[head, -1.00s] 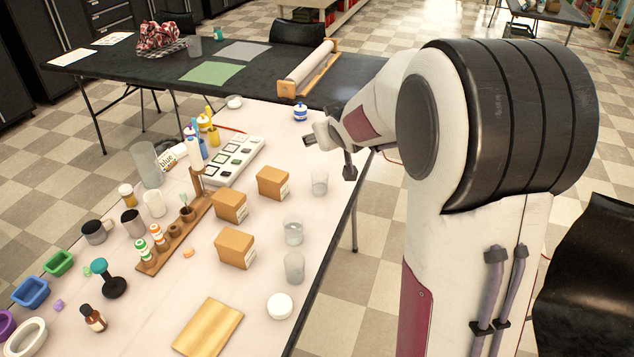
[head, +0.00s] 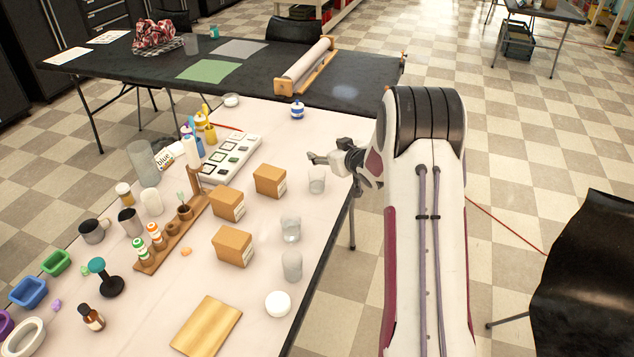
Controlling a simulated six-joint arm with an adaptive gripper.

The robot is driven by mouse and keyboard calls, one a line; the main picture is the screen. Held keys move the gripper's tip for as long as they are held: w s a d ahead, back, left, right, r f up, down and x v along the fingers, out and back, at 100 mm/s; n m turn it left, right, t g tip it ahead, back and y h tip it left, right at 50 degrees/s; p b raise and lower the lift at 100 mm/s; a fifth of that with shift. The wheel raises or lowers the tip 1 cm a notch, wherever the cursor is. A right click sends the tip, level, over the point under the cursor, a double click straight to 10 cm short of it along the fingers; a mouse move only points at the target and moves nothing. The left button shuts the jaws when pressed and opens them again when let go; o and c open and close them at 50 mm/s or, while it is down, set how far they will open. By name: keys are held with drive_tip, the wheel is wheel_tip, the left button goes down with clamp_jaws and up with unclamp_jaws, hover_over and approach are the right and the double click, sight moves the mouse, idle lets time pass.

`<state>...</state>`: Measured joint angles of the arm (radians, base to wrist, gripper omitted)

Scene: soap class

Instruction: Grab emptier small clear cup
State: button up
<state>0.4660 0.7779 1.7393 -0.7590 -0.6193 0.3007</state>
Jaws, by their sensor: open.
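Three small clear cups stand along the right side of the white table: a far cup (head: 317,180), a middle cup (head: 291,229) and a near cup (head: 292,266). The middle cup seems to hold some clear liquid. The near cup looks cloudy, and the levels in the far and near cups are too small to tell. My gripper (head: 314,158) is open and empty, its fingers pointing left. In the picture it is just above and behind the far cup, apart from it as far as I can tell.
Several cardboard boxes (head: 233,246) stand left of the cups. A round white lid or dish (head: 278,304) lies in front of the near cup. A blue-and-white bottle (head: 297,109) stands beyond my gripper. The table's right edge runs close to the cups.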

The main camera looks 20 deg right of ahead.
sight(322, 179)
drive_tip(key=f+y, duration=0.1)
drive_tip(key=f, duration=0.2)
drive_tip(key=f+y, duration=0.1)
drive_tip(key=f, duration=0.3)
drive_tip(key=d+f+t, duration=0.1)
drive_tip(key=f, duration=0.3)
drive_tip(key=shift+f+n+y, duration=0.2)
drive_tip(key=shift+n+y, duration=0.1)
drive_tip(key=shift+y, duration=0.1)
drive_tip(key=shift+s+f, duration=0.2)
drive_tip(key=shift+f, duration=0.5)
drive_tip(key=shift+w, duration=0.1)
drive_tip(key=shift+x, duration=1.15)
drive_tip(key=shift+w, duration=0.2)
drive_tip(key=shift+x, duration=2.45)
drive_tip(key=c, duration=1.2)
